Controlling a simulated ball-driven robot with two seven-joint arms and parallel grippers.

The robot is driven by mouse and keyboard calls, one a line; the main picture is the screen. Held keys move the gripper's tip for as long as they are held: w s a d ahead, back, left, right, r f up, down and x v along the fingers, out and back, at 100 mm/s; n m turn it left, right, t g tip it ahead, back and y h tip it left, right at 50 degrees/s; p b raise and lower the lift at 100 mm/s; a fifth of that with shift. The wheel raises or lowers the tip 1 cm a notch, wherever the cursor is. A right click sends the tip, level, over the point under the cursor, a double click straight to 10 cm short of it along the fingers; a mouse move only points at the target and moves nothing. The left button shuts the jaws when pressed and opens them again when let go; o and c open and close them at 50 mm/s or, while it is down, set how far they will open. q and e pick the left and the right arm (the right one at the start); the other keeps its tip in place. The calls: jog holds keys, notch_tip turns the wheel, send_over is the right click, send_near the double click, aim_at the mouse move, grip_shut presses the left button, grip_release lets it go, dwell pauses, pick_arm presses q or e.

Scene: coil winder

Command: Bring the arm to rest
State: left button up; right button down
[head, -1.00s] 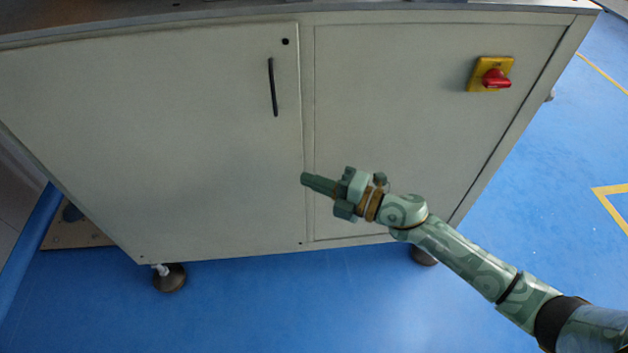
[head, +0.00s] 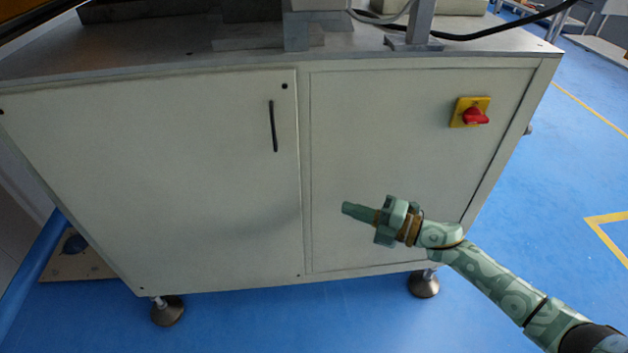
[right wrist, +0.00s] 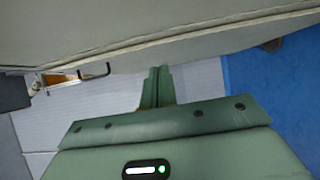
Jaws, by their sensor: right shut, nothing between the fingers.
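My right gripper (head: 347,209) is green and shows in the head view in front of the cabinet's right panel, low and near the middle. Its fingers point left and are shut with nothing between them. The right arm comes in from the lower right corner. The right wrist view also shows the closed fingers (right wrist: 157,86), side by side, with the pale cabinet face above them. My left gripper is in neither view.
The machine cabinet (head: 150,180) has a black handle (head: 273,126) and a red switch on a yellow plate (head: 470,113). A metal top (head: 170,60) carries a post and a black cable. Open blue floor (head: 300,325) lies below and to the right.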

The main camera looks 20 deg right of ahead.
jog(key=s+d+f+m+g+h, duration=0.1)
jog(key=s+d+f+m+h, duration=0.1)
jog(key=s+f+m+h, duration=0.7)
jog(key=s+d+f+m+g+h, duration=0.15)
jog(key=s+f+m, duration=0.25)
jog(key=s+f, duration=0.7)
jog(key=s+f+m+g+h, duration=0.3)
jog(key=s+f+g, duration=0.1)
jog(key=s+f, duration=0.55)
jog(key=s+a+f+m+g, duration=0.1)
jog(key=s+m+g, duration=0.15)
jog(key=s, duration=0.85)
jog(key=s+a+f+m+g, duration=0.1)
jog(key=s+g, duration=0.3)
jog(key=s, duration=0.6)
pick_arm(q)
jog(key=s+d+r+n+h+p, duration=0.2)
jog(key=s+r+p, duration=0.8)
jog(key=p, duration=1.4)
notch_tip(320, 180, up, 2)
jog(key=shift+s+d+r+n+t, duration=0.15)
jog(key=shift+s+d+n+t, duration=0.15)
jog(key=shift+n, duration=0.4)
pick_arm(e)
jog(key=s+a+r+m+y, duration=0.1)
jog(key=s+a+r+m, duration=0.2)
jog(key=s+r, duration=0.9)
jog(key=shift+s, duration=0.15)
